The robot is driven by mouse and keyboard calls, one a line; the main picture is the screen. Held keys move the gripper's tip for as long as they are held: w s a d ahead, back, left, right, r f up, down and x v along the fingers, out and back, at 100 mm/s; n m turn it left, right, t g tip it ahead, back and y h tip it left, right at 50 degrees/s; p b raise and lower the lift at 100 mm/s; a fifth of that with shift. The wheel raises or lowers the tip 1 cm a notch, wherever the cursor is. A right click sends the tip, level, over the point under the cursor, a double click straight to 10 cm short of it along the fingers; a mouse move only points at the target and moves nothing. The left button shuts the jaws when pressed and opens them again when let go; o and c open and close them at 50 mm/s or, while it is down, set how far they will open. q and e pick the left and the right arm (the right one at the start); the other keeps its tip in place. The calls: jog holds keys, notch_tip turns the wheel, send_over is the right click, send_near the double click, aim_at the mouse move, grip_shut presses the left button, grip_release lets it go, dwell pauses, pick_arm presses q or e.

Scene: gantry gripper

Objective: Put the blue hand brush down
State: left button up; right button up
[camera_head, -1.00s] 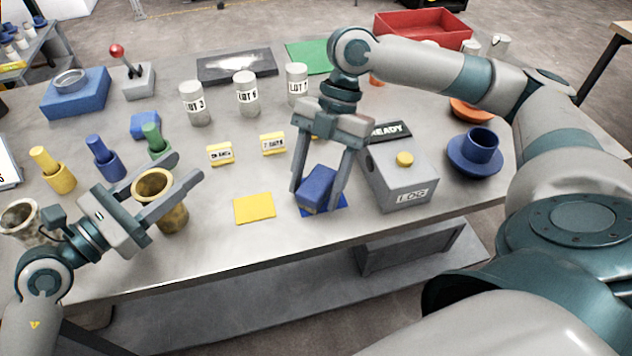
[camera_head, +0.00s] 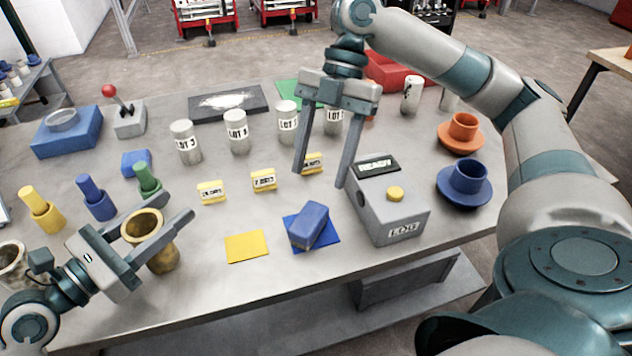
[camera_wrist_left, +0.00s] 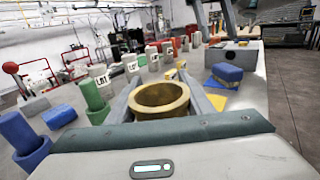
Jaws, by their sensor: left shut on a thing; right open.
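The blue hand brush (camera_head: 308,226) looks like a rounded blue block and lies on a blue square mat (camera_head: 330,238) near the front of the table. It also shows in the left wrist view (camera_wrist_left: 227,73). My right gripper (camera_head: 320,180) is open and empty, its fingers apart, above and behind the brush and not touching it. My left gripper (camera_head: 160,222) is shut on a brass cup (camera_head: 163,258) at the front left. In the left wrist view the cup's rim (camera_wrist_left: 160,108) sits between the fingers.
A yellow square mat (camera_head: 246,246) lies left of the brush. The grey LOG box (camera_head: 385,215) stands close on its right. Small yellow labelled signs (camera_head: 264,181) and grey LOT canisters (camera_head: 236,132) stand behind. Bare table lies in front.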

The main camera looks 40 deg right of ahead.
jog(key=shift+w+d+r, duration=0.1)
jog(key=shift+d+r, duration=0.1)
jog(key=shift+r, duration=0.2)
jog(key=shift+o, duration=0.5)
jog(key=shift+a, duration=0.1)
jog(key=r+t+h, duration=0.2)
jog(key=t+h, duration=0.1)
jog(key=h, duration=0.2)
send_over(307, 217)
jog(key=shift+f, duration=0.2)
jog(key=shift+f, duration=3.45)
